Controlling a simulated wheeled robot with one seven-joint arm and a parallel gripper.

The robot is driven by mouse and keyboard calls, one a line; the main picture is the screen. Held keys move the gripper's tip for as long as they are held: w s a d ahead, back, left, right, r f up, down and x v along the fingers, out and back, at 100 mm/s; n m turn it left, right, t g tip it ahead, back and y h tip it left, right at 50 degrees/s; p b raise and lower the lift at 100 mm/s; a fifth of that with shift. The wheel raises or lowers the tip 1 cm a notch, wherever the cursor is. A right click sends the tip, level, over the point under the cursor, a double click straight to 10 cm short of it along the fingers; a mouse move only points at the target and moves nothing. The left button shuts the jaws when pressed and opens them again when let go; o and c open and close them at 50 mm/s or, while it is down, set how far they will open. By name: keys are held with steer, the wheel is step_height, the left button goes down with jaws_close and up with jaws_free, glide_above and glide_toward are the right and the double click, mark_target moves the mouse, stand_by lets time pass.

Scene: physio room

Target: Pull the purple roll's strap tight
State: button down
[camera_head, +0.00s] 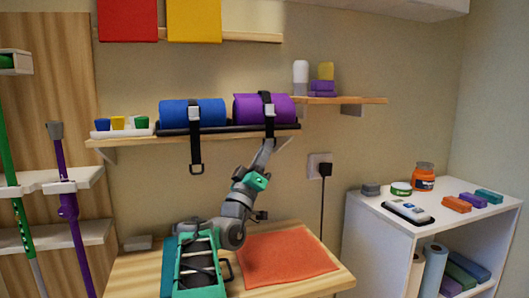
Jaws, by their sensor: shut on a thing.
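The purple roll (247,109) lies on the wall shelf, to the right of a blue roll. Its black strap (269,123) runs over the front of the roll through a pale buckle (267,98) and down past the shelf edge. My gripper (268,143) is just below the shelf at the strap's lower end, shut on the strap. The strap's free end is hidden by the gripper, and the fingertips are small and hard to make out.
The blue roll (207,112) has its own strap (196,156) hanging with a loop end. A higher shelf (345,100) is close on the right.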

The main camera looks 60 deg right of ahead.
step_height(320, 180, down, 7)
steer(key=b, duration=0.6)
steer(key=shift+r, duration=0.15)
steer(key=shift+d, duration=0.1)
steer(key=c, duration=1.8)
jaws_free()
steer(key=shift+w, duration=0.1)
steer(key=shift+o, duration=1.4)
steer(key=shift+r, duration=0.15)
steer(key=a+f, duration=0.2)
steer(key=a, duration=1.2)
steer(key=shift+a, duration=0.25)
